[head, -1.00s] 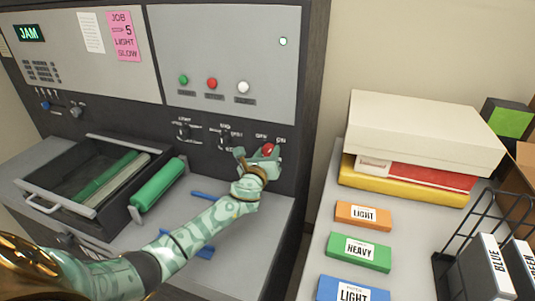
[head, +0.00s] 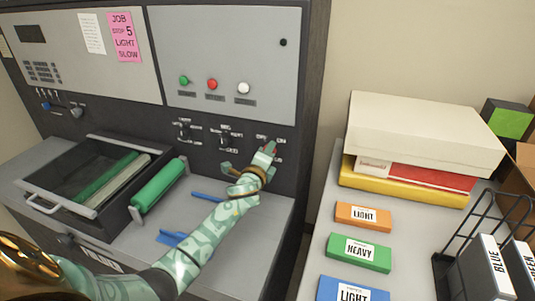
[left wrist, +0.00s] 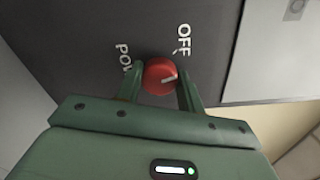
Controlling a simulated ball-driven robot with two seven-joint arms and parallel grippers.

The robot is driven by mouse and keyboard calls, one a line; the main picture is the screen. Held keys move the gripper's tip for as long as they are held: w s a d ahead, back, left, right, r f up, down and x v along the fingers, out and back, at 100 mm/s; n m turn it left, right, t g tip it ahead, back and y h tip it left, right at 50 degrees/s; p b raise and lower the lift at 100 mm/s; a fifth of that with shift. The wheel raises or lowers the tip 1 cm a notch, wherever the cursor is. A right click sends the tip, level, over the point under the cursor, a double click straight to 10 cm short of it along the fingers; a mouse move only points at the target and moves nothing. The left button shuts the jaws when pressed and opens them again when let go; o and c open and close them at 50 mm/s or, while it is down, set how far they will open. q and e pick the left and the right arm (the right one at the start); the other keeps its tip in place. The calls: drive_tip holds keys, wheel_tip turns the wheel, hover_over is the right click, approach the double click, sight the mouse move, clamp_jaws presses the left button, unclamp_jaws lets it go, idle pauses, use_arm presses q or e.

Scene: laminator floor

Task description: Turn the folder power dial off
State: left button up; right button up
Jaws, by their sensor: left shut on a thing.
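The red power dial (left wrist: 160,75) sits on the dark panel in the left wrist view, with a white pointer mark on its face. The mark points to the right side of that picture. The white OFF label (left wrist: 184,38) is just above and right of the dial; a partly hidden label starting with PO is at its left. My left gripper (left wrist: 161,72) is shut on the dial, one finger on each side. In the head view my left gripper (head: 262,162) is at the lower panel of the machine and largely hides the dial. My right gripper is not in view.
Green, red and white buttons (head: 212,84) sit above on the grey panel. Other small dials (head: 225,138) are left of my gripper. An open tray (head: 45,187) with rollers is at left. A side table holds boxes (head: 425,130) and labelled packs (head: 360,252).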

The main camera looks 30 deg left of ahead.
use_arm(q)
drive_tip(key=n+p, duration=0.1)
drive_tip(key=n, duration=0.4)
drive_tip(key=shift+f+n, duration=0.1)
drive_tip(key=shift+n, duration=0.2)
idle(0.5)
drive_tip(key=o, duration=1)
drive_tip(key=shift+h, duration=0.3)
drive_tip(key=p+v, duration=0.2)
drive_tip(key=v, duration=1.4)
drive_tip(key=shift+s, duration=0.15)
drive_tip(key=shift+f, duration=0.1)
